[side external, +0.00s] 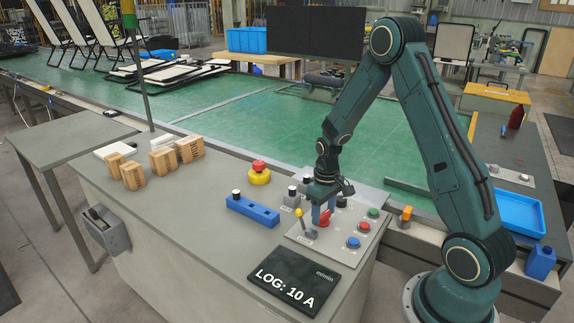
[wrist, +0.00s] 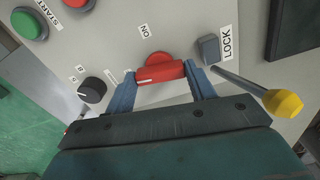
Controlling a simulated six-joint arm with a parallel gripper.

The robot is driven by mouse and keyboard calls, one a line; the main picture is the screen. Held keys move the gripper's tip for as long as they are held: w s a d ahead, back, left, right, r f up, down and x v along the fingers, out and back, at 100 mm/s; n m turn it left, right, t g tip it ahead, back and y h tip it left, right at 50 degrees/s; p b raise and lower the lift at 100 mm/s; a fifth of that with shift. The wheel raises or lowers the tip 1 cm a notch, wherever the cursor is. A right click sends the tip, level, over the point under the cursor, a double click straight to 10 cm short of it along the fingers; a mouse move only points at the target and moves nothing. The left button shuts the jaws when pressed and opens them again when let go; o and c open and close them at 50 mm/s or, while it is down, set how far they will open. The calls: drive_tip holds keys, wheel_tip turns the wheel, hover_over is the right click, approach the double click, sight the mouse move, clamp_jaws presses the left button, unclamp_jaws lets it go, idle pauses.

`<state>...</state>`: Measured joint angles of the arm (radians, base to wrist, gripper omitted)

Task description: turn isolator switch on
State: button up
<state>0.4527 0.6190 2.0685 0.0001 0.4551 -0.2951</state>
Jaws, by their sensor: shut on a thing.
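The isolator switch is a red rotary handle (wrist: 160,72) on a grey panel, with a label reading ON just beyond it. In the wrist view its bar lies across the picture, slightly tilted, between the two blue fingers. My gripper (wrist: 163,85) is shut on this red handle, one finger at each end. In the side view my gripper (side external: 322,212) reaches down onto the control panel (side external: 345,258), and the red handle (side external: 325,217) shows partly beside the fingers. A grey block labelled LOCK (wrist: 208,48) sits just right of the handle in the wrist view.
A yellow-tipped lever (wrist: 283,102) stands close to the right finger, and a black knob (wrist: 92,90) is left of the left finger. A green START button (wrist: 28,22) is farther left. A blue block (side external: 252,211) and a black LOG: 10 A display (side external: 294,281) flank the panel.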

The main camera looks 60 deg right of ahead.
sight(324, 214)
drive_tip(key=m, duration=1.2)
drive_tip(key=shift+m, duration=2.1)
drive_tip(key=shift+d+r, duration=0.1)
drive_tip(key=o, duration=1)
wheel_tip(324, 214, up, 14)
drive_tip(key=shift+f, duration=0.15)
